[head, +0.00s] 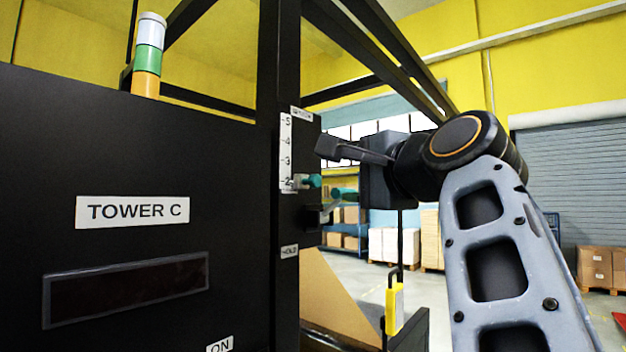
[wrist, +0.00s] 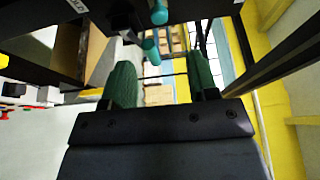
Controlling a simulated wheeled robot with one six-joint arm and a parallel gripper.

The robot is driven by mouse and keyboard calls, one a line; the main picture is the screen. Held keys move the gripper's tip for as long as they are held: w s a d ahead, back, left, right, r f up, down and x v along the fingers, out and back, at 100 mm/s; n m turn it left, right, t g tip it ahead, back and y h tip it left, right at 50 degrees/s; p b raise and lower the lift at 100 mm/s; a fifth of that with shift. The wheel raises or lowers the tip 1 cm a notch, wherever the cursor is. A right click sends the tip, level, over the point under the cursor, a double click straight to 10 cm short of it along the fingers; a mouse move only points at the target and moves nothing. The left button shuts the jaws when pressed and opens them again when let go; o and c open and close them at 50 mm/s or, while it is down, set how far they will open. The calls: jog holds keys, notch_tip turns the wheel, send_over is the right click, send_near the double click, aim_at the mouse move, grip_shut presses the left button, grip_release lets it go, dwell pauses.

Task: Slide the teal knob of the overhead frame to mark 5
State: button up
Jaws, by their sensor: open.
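A white scale strip (head: 286,152) on the black upright post carries marks from 5 at the top down to 2. A teal knob (head: 312,181) sticks out of the post beside mark 2. A second teal piece (head: 343,194) shows to its right; I cannot tell whether they are joined. My gripper (head: 326,178) is open and empty at the post's right side, its dark upper finger above the knob's height. In the wrist view, teal knob parts (wrist: 151,50) show beyond and partly between my green-padded fingers (wrist: 162,68), nearer the left one. Contact is not visible.
A black panel labelled TOWER C (head: 132,211) fills the left, with a signal light (head: 148,60) on top. Black beams run overhead. Shelves with boxes (head: 345,240) stand far behind; space right of the post is open.

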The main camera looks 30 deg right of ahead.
aim_at(317, 181)
jog(key=w+p, duration=0.1)
jog(key=w, duration=0.3)
jog(key=w+p, duration=0.1)
jog(key=w, duration=0.3)
jog(key=w+p, duration=0.1)
jog(key=w, duration=0.3)
jog(key=shift+w+a, duration=0.1)
jog(key=shift+a, duration=0.15)
grip_shut()
